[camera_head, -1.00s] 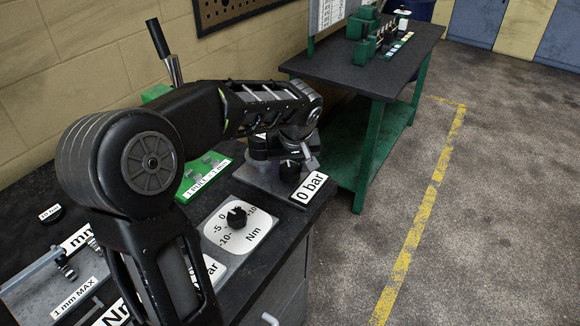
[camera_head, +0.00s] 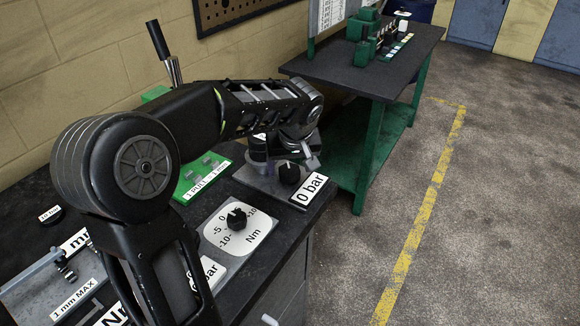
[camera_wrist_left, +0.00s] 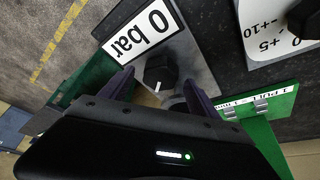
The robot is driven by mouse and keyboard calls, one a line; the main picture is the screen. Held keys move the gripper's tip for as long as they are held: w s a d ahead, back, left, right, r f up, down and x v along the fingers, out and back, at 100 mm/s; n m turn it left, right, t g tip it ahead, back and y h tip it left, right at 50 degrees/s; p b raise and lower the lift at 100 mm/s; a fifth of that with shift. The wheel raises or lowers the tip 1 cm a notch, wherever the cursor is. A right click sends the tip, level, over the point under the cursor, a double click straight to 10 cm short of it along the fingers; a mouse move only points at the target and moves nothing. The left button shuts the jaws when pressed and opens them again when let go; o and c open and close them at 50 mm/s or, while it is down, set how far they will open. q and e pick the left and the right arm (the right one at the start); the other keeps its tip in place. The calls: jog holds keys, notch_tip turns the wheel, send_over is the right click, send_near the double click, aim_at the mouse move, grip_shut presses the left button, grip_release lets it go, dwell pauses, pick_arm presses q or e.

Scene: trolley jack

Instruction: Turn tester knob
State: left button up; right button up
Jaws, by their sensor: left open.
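The black tester knob (camera_head: 289,174) stands on a grey plate beside the "0 bar" label (camera_head: 309,189), near the bench's far right corner. In the left wrist view the knob (camera_wrist_left: 160,72) carries a white pointer line and sits between and just beyond my finger tips. My left gripper (camera_head: 303,160) is just behind the knob in the head view. It is open and empty, its two dark fingers apart in the wrist view (camera_wrist_left: 160,92). I cannot tell whether either finger touches the knob. My right gripper is out of view.
A second black knob (camera_head: 237,217) sits on a white "Nm" dial in front. A green "1 PULL" panel (camera_head: 205,178) lies left of the tester. A green-legged table (camera_head: 368,70) stands behind. The floor at right (camera_head: 500,200) is clear.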

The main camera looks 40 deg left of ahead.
pick_arm(q)
jog(key=v, duration=0.7)
